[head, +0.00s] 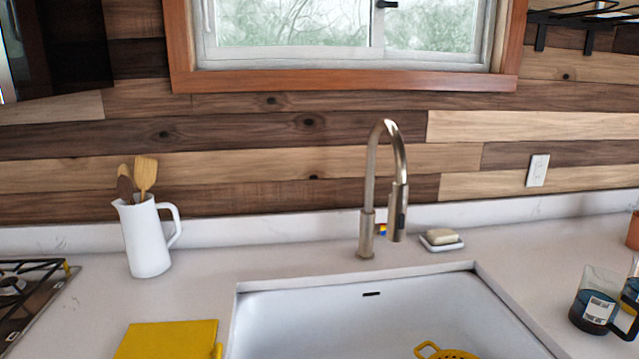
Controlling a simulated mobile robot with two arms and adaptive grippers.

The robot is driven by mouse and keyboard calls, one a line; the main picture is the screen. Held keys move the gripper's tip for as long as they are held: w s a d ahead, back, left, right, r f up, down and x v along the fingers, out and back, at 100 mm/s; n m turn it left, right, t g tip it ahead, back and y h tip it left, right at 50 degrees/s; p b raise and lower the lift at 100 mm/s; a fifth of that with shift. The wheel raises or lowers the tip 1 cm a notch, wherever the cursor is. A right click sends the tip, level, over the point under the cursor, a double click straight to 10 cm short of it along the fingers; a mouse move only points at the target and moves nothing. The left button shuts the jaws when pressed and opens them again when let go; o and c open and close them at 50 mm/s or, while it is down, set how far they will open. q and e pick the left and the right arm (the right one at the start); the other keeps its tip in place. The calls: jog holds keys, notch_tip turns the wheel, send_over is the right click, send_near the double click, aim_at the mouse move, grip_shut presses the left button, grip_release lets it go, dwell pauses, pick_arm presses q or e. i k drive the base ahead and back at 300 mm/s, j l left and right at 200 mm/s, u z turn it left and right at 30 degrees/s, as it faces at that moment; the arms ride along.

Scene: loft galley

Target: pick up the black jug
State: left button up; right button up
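No plainly black jug shows in the head view. A clear glass vessel (596,299) with a dark lower part, a white label and a black handle stands upright on the counter at the right. Its handle side reaches the right edge of the picture, and I cannot tell whether it is the jug named. A white jug (147,240) holding wooden utensils (145,175) stands upright on the counter at the left. Neither of my grippers is in view.
A white sink (335,310) with a tall metal faucet (369,200) lies in the middle, a yellow strainer in it. A yellow cloth (168,339) lies left of the sink, a hob (30,295) at far left. A soap dish (442,244) and orange container (633,232) stand right.

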aim_at(601, 294)
jog(key=z, duration=1.5)
